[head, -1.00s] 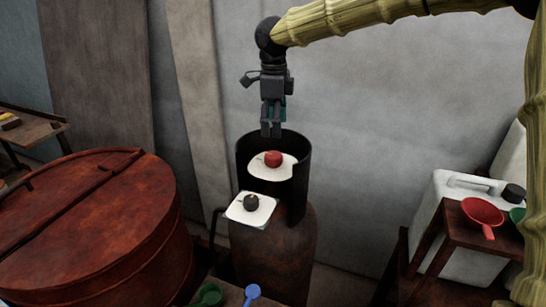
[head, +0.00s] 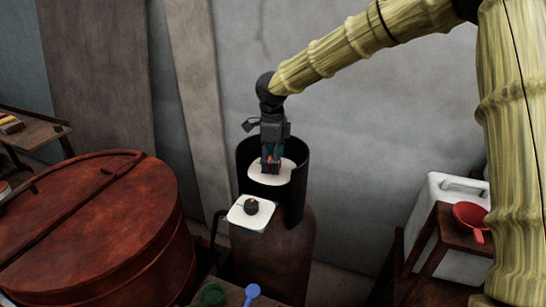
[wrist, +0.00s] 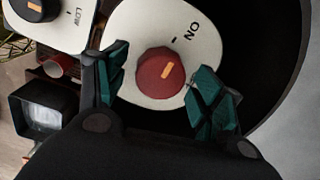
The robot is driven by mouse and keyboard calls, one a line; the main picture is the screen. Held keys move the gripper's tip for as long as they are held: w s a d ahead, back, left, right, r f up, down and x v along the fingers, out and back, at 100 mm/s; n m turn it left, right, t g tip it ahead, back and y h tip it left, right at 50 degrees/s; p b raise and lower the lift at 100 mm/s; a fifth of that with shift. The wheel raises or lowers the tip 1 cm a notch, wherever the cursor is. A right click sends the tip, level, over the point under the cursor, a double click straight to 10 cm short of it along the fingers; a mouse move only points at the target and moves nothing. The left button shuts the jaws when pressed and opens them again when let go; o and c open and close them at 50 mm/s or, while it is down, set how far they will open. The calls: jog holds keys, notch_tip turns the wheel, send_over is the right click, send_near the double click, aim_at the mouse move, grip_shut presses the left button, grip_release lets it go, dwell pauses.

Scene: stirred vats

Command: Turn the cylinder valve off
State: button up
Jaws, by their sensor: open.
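The red valve knob (wrist: 160,78) sits on a white plate (wrist: 134,22) inside the dark open collar (head: 296,200) atop the rusty cylinder (head: 271,262). Its orange mark points roughly toward the tick by the word ON. My gripper (head: 271,168) is open and reaches down into the collar from above. In the wrist view its teal-padded fingers (wrist: 162,70) stand on either side of the knob, with gaps visible, the right one wider. In the head view the fingers mostly hide the knob.
A black knob (head: 251,207) on a second white plate, marked LOW in the wrist view, is in front of the collar. A large rusty vat (head: 95,235) stands left. A red scoop (head: 470,216) lies on a stand at right. The collar wall closely surrounds the gripper.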

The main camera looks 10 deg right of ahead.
jog(key=c, duration=1)
jog(key=shift+m, duration=0.4)
jog(key=m, duration=0.3)
jog(key=shift+r+m+p, duration=0.1)
jog(key=shift+m+p, duration=0.2)
jog(key=shift+m, duration=0.1)
jog(key=m, duration=0.4)
jog(key=shift+m, duration=0.3)
jog(key=m, duration=0.4)
jog(key=shift+a, duration=0.1)
jog(key=m, duration=0.4)
jog(key=shift+m+g, duration=0.3)
